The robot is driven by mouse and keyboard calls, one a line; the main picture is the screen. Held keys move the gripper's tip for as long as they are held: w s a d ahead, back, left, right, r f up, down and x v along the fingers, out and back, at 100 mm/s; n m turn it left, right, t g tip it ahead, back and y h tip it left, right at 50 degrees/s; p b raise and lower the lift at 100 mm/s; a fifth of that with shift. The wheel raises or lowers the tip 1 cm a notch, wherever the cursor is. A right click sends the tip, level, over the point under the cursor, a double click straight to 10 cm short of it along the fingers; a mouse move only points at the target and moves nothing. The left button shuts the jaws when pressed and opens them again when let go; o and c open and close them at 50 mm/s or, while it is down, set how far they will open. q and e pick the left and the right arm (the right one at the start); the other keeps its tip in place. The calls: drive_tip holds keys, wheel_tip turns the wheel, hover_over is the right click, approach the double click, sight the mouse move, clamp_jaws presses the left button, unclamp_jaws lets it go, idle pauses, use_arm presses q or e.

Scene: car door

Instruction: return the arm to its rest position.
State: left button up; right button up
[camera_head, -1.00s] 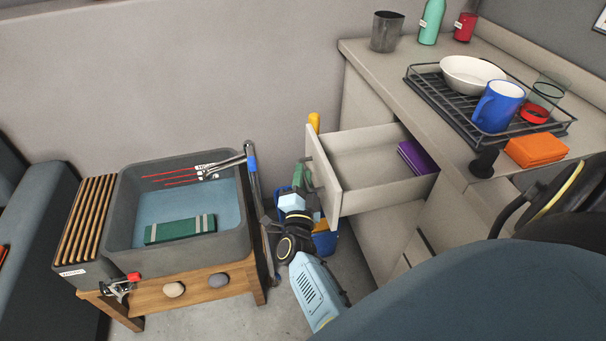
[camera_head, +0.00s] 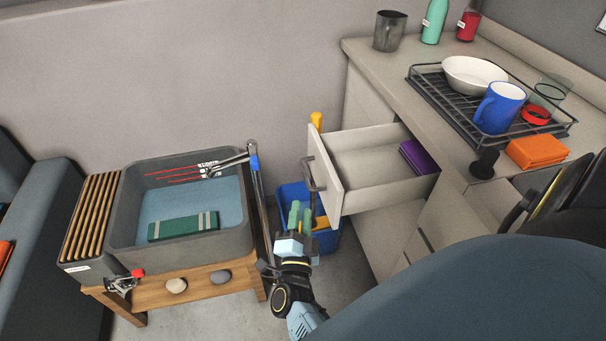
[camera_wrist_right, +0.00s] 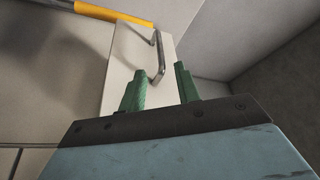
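My right gripper (camera_head: 299,215) is in front of the open drawer (camera_head: 340,186), low and to the left of its front. In the right wrist view its two green fingers (camera_wrist_right: 160,88) stand apart with nothing between them. The drawer's grey handle (camera_head: 312,173) is beyond the fingertips and not touched; it also shows in the right wrist view (camera_wrist_right: 158,57). The drawer is pulled out and holds a purple cloth-like item (camera_head: 418,157). My left gripper is not in view.
A blue bin (camera_head: 290,194) stands on the floor behind my right gripper. A grey basin (camera_head: 123,215) on a wooden stand is at the left. The counter (camera_head: 372,60) carries a dish rack (camera_head: 447,107), a blue mug (camera_head: 499,107) and an orange cloth (camera_head: 537,151). A blue-grey seat (camera_head: 45,260) is far left.

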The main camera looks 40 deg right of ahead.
drive_tip(key=shift+s+a+f, duration=0.1)
drive_tip(key=shift+s+a, duration=0.35)
drive_tip(key=shift+s, duration=0.05)
